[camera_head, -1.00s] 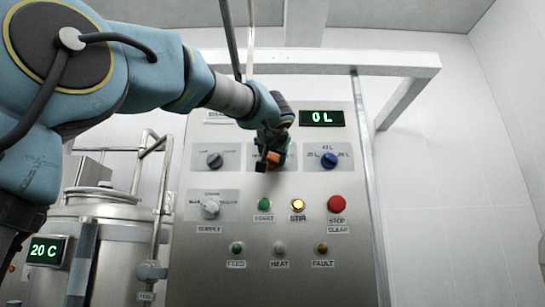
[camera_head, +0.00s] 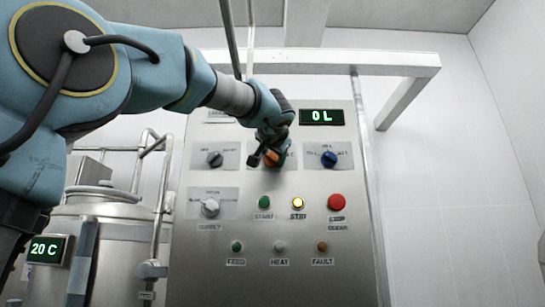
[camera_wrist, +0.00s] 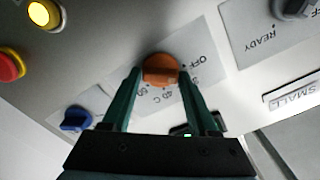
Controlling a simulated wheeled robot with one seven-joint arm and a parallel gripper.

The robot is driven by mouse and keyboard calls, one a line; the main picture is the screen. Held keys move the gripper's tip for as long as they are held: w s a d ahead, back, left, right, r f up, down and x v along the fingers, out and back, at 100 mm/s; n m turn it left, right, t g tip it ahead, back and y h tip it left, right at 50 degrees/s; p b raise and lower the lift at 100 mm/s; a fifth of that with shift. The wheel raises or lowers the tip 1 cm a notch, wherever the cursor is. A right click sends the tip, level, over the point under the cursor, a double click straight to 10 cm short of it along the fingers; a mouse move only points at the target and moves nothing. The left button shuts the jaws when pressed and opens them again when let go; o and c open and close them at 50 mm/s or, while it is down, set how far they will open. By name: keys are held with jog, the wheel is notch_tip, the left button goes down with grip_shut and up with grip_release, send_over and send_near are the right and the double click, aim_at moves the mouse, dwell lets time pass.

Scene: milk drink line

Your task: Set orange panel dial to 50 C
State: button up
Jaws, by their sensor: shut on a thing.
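The orange dial (camera_wrist: 160,69) sits on a pale label plate on the steel panel (camera_head: 300,225). In the wrist view my gripper (camera_wrist: 160,78) has its two green fingers on either side of the dial, shut on it. The plate's printing shows OFF, 50 and C, partly hidden by the fingers and dial. In the head view my gripper (camera_head: 270,150) covers most of the orange dial (camera_head: 271,158), so its pointer setting cannot be read.
A blue dial (camera_head: 329,159) is close on the right, a black dial (camera_head: 215,159) on the left. Below are a white dial (camera_head: 210,207), a green button (camera_head: 264,202), a lit yellow button (camera_head: 298,202) and a red stop button (camera_head: 336,202).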

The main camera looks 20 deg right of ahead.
jog(key=m, duration=0.5)
jog(key=shift+f+m, duration=0.1)
jog(key=shift+m, duration=0.2)
jog(key=m+p, duration=0.1)
jog(key=m, duration=0.5)
jog(key=shift+d+f, duration=0.1)
jog(key=m+p, duration=0.2)
jog(key=m, duration=0.4)
jog(key=shift+f+m, duration=0.1)
jog(key=shift+m, duration=0.2)
jog(key=m+p, duration=0.1)
jog(key=m, duration=0.2)
jog(key=m+p, duration=0.2)
jog(key=shift+f+m, duration=0.2)
jog(key=shift+m, duration=0.2)
jog(key=o, duration=1.2)
jog(key=shift+o, duration=0.2)
jog(key=b+v, duration=0.2)
jog(key=v, duration=0.9)
jog(key=shift+w, duration=0.15)
